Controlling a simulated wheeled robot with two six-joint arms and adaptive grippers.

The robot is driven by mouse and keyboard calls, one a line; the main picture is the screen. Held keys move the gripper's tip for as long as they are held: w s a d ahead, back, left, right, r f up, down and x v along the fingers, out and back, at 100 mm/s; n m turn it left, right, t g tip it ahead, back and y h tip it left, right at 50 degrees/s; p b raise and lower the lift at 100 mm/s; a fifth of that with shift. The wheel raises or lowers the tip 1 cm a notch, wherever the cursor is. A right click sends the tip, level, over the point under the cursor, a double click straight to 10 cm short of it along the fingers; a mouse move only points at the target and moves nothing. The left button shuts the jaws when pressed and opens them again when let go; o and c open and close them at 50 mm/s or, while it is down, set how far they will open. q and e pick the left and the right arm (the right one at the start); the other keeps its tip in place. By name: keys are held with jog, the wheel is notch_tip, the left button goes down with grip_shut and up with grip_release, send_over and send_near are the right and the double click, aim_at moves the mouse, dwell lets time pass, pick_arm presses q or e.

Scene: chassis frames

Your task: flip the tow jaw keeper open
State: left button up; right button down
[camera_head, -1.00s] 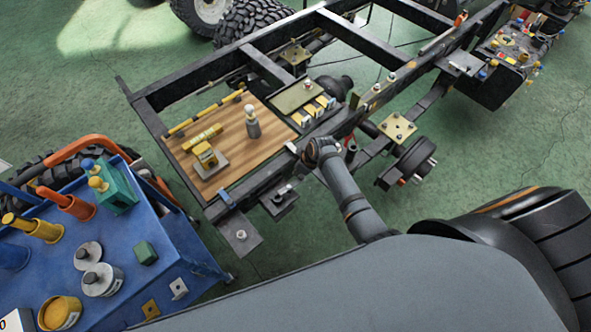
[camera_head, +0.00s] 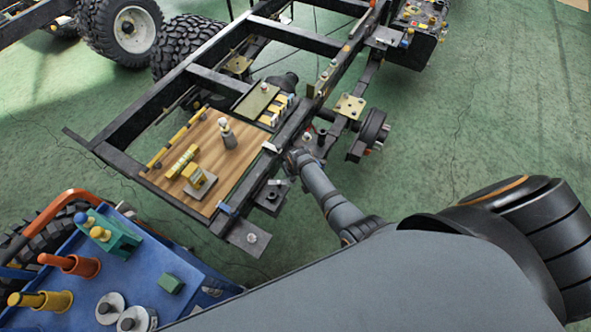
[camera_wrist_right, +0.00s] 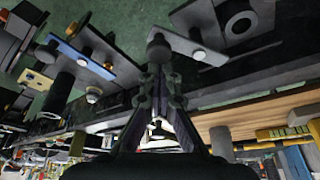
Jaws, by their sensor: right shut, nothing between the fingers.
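I cannot tell for sure which part is the tow jaw keeper. A dark bracket with a bolt (camera_head: 271,196) sticks out from the near side rail of the chassis in the head view. My right gripper (camera_wrist_right: 158,62) is shut and empty in the right wrist view, its tips between two dark plates. One is a blue-edged plate (camera_wrist_right: 88,60), the other a grey plate with a bolt (camera_wrist_right: 195,45). I cannot tell whether the tips touch either. In the head view my right arm reaches the rail, and the fingertips are hidden. My left gripper is not in view.
A wooden board (camera_head: 165,188) on the chassis carries yellow parts and a grey bottle-like item (camera_head: 227,136). A blue trolley (camera_head: 150,262) with plugs and discs stands at lower left. Green floor is clear at right.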

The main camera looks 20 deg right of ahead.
jog(key=shift+s+a+r+m, duration=0.1)
jog(key=shift+s+m, duration=0.1)
jog(key=shift+m, duration=0.3)
jog(key=shift+s+p, duration=0.15)
jog(key=shift+p, duration=0.15)
jog(key=shift+s+a+p, duration=0.1)
jog(key=shift+s+p, duration=0.2)
jog(key=shift+s, duration=0.15)
jog(key=shift+a, duration=0.1)
